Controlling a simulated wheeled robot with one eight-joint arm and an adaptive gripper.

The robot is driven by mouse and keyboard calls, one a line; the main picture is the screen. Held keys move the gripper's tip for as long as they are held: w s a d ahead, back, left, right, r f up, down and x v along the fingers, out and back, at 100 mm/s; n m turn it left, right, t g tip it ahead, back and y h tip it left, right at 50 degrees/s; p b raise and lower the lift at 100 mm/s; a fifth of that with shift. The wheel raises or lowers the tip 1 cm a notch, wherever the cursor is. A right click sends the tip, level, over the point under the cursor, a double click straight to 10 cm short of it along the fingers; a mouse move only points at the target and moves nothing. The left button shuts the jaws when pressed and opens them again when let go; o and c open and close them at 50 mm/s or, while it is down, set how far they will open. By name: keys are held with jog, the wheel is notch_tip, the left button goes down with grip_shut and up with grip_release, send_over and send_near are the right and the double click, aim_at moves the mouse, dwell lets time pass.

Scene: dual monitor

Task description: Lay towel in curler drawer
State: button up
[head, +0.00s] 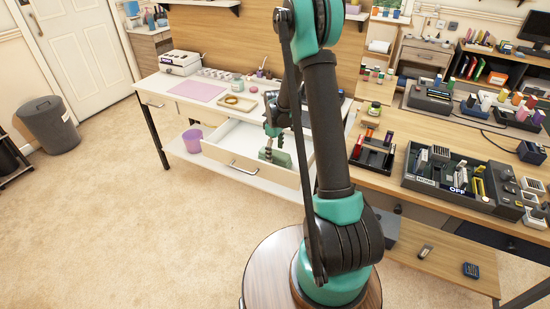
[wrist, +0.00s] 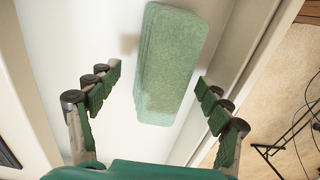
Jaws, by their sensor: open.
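A folded green towel (wrist: 169,62) lies on the white floor of the open drawer in the wrist view. In the head view the towel (head: 280,158) shows at the right end of the drawer (head: 232,166), partly hidden by my arm. My gripper (wrist: 158,98) is open in the wrist view, with its fingers apart on either side of the towel's near end. No finger visibly grips the towel. In the head view my gripper (head: 271,138) is over the right part of the drawer, largely hidden behind my arm.
The white table (head: 150,88) above the drawer holds a pink mat (head: 197,90) and several small items. A purple bin (head: 193,140) stands at the drawer's left. The drawer's left part is bare. A cluttered wooden desk (head: 386,166) stands to the right.

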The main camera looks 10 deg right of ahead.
aim_at(275, 152)
notch_tip(275, 152, up, 7)
jog(key=shift+r, duration=0.1)
jog(key=shift+s+r, duration=0.2)
jog(key=shift+r, duration=0.35)
jog(key=s+d+r+m+t, duration=0.1)
jog(key=s+r+m, duration=0.2)
jog(key=s, duration=0.4)
jog(key=s+d+r+m+t, duration=0.1)
jog(key=s+d+r+m, duration=0.15)
jog(key=s, duration=0.55)
jog(key=s+d+f+m+t, duration=0.1)
jog(key=s+m, duration=0.4)
jog(key=s, duration=0.9)
jog(key=shift+s+f+t, duration=0.15)
jog(key=shift+s+t, duration=0.1)
jog(key=shift+t, duration=0.35)
